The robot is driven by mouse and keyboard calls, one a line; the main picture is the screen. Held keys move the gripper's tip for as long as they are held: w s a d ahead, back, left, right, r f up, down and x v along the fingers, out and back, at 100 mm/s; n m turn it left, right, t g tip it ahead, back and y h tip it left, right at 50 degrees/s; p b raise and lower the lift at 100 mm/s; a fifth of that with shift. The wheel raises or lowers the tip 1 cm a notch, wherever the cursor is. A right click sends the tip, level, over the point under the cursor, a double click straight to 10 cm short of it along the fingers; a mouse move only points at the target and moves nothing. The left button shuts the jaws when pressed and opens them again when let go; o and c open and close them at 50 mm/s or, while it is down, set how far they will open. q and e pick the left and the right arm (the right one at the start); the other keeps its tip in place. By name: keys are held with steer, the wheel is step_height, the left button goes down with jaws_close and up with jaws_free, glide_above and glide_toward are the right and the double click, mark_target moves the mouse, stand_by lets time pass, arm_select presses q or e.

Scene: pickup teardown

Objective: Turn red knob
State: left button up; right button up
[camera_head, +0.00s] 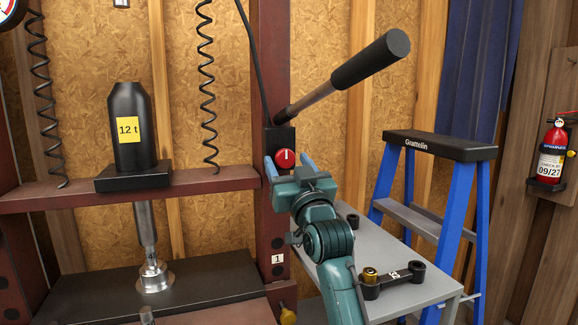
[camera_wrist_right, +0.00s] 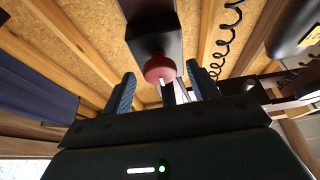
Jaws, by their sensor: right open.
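The red knob (camera_head: 285,158) is round with a white mark and sits on a black block (camera_head: 281,139) on the press's right post. My right gripper (camera_head: 287,166) is open just in front of and slightly below the knob in the head view. In the right wrist view the red knob (camera_wrist_right: 160,69) shows ahead, between the two blue fingers of my right gripper (camera_wrist_right: 160,90). Whether the fingers touch it cannot be told. My left gripper is not in view.
A lever with a black grip (camera_head: 371,60) rises right from the black block. A press frame with a black 12 t cylinder (camera_head: 130,128) stands left. A grey table (camera_head: 375,245) holds a black link part (camera_head: 392,279). A blue stepladder (camera_head: 440,147) stands right.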

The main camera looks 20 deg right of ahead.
steer(key=shift+c, duration=0.5)
steer(key=c, duration=0.9)
